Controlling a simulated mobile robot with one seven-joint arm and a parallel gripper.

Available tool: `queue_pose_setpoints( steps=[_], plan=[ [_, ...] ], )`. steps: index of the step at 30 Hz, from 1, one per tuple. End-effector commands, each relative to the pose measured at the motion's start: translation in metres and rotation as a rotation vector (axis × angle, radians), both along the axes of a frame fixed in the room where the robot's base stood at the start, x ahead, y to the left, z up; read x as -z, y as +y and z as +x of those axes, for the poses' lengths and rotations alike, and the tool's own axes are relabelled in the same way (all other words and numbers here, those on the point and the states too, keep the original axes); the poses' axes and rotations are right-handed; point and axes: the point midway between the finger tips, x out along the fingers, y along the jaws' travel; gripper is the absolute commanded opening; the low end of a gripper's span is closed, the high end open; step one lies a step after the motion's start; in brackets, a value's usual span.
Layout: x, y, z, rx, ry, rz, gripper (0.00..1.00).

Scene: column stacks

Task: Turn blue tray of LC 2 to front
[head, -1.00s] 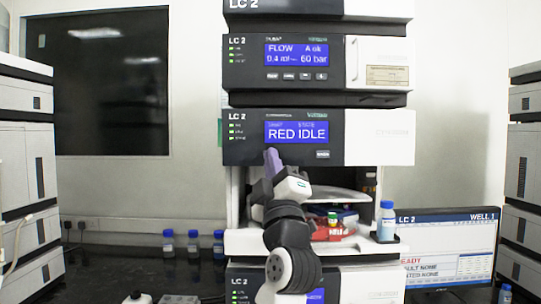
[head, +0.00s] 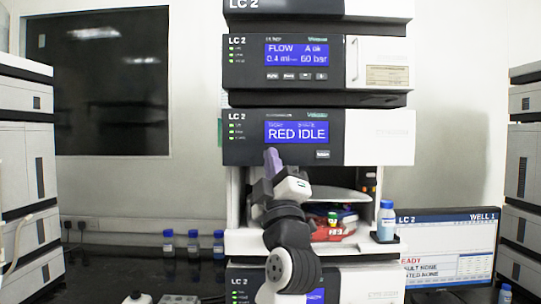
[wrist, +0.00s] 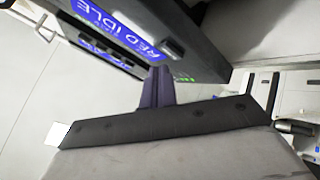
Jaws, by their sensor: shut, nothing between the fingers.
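The LC 2 stack stands in the middle of the head view. Its sampler panel (head: 375,138) has a screen (head: 297,132) reading RED IDLE, which also shows tilted in the wrist view (wrist: 125,38). Below the panel is an open bay with a red tray (head: 322,236) at the front, holding small coloured items. The fingers (wrist: 157,78) also show by the panel in the wrist view; contact is unclear.
A blue-capped bottle (head: 386,220) stands on the ledge right of the bay. A monitor (head: 447,252) showing LC 2 and WELL 1 is at lower right. Several blue-capped bottles (head: 193,244) stand on the dark bench at left. Other stacks (head: 25,150) flank both sides.

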Motion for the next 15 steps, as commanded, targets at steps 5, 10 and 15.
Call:
queue_pose_setpoints(
  steps=[5, 10, 15],
  plan=[
    [0.0005, -0.0005, 0.0051, 0.002, 0.000, -0.001, 0.00],
    [0.0002, -0.0001, 0.0086, 0.000, 0.001, -0.001, 0.00],
    [0.0000, 0.0001, 0.0084, 0.000, 0.000, 0.000, 0.00]
  ],
)
